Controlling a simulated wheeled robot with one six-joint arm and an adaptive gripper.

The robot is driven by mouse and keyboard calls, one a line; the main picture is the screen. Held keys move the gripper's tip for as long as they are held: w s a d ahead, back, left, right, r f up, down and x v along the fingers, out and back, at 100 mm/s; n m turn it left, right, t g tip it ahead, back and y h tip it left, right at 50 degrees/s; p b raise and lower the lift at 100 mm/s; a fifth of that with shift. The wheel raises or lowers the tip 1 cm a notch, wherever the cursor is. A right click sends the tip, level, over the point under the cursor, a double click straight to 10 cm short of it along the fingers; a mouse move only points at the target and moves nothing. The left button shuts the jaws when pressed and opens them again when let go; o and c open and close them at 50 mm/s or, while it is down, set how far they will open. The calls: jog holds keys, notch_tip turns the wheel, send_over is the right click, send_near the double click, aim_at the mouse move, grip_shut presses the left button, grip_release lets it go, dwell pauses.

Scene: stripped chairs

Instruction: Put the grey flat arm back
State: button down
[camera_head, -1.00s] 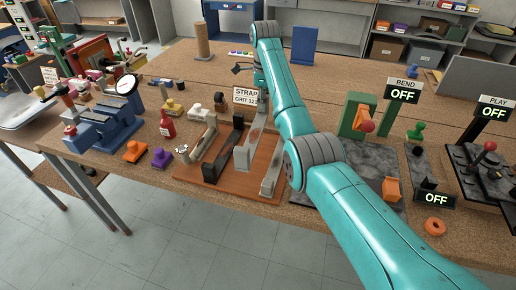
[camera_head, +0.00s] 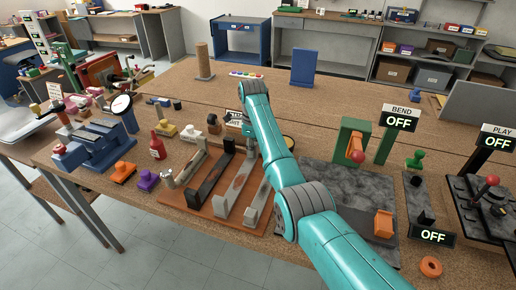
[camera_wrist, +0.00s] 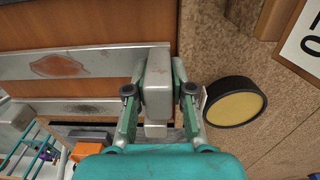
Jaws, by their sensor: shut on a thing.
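Several long bars lie side by side on the reddish-brown wooden board (camera_head: 205,208) in the head view. One is a grey flat arm (camera_head: 237,183) with a reddish patch. In the wrist view this grey flat arm (camera_wrist: 100,63) runs left from a grey end block, low over or on the board; I cannot tell which. My gripper (camera_wrist: 158,98) is shut on the block, one finger on each side.
A black bar (camera_head: 210,176) lies left of the grey arm, and another grey bar (camera_head: 258,203) lies right. A dark-rimmed yellow disc (camera_wrist: 236,102) is close to my right finger. The strap sign (camera_head: 233,118) stands behind. A grey slab (camera_head: 335,190) with a green machine is farther right.

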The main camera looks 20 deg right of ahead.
jog(key=shift+f, duration=0.1)
jog(key=c, duration=1)
grip_release()
jog(key=shift+f, duration=0.1)
